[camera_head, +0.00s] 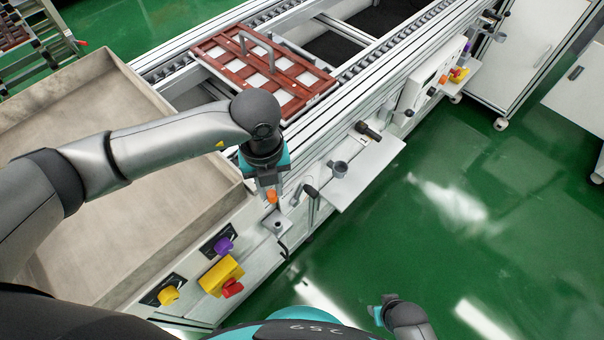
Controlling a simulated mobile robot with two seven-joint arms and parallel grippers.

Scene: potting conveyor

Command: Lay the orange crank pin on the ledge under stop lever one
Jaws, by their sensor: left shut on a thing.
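My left gripper (270,186) points down in front of the conveyor's near side rail. It is shut on the orange crank pin (272,197), of which a small orange part shows below the fingers. A small light bracket (276,224) is just below the pin, with a gap that I cannot judge. A white ledge (366,170) juts out from the rail to the right of the gripper. Black-knobbed levers (312,192) and (368,131) stand by this ledge; no label shows which is lever one. Part of my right gripper (378,312) shows low in the picture; its fingers are unclear.
A reddish-brown slatted tray (262,66) sits on the conveyor. A large beige bin (192,212) lies left, under my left arm. Purple, yellow and red knobs (222,277) are on the near panel. Green floor is clear at right.

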